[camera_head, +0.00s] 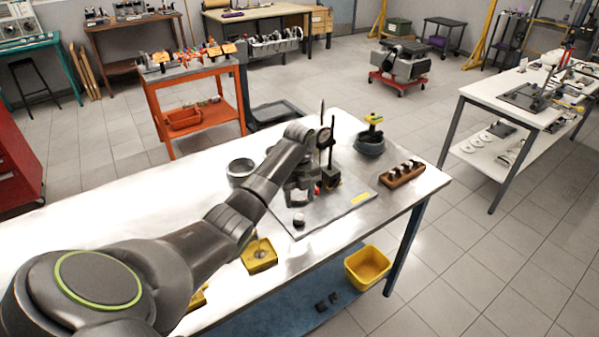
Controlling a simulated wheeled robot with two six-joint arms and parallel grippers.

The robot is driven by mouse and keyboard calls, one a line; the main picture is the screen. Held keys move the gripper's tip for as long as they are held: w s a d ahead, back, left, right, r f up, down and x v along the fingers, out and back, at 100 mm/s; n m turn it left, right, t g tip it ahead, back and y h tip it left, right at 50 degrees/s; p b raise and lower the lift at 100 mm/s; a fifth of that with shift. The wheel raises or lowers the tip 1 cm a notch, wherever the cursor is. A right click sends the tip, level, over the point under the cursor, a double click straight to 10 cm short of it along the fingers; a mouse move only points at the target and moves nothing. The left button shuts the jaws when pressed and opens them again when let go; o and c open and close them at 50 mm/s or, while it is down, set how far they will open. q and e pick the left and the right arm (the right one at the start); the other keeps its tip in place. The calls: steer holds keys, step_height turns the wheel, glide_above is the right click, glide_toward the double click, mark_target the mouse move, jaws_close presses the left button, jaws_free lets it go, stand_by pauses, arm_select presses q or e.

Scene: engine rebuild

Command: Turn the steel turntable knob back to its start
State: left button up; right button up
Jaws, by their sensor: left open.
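A small round dark-grey knob (299,220) stands near the front left corner of a grey steel plate (335,212) on the white workbench; it looks like the turntable knob, but its turn angle is too small to read. My left arm reaches in from the lower left. My left gripper (300,196) points down over the plate, just behind the knob, and is open. I cannot tell whether it touches anything. The gripper and wrist hide most of what stands below them, including any turntable. My right gripper is not in view.
A dial gauge on a stand (325,140) rises close beside my left gripper. A yellow bin (367,266) is below.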

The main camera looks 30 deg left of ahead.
arm_select(q)
step_height(320, 180, up, 10)
steer(key=p, duration=0.2)
steer(key=shift+r, duration=0.2)
steer(key=shift+f, duration=0.1)
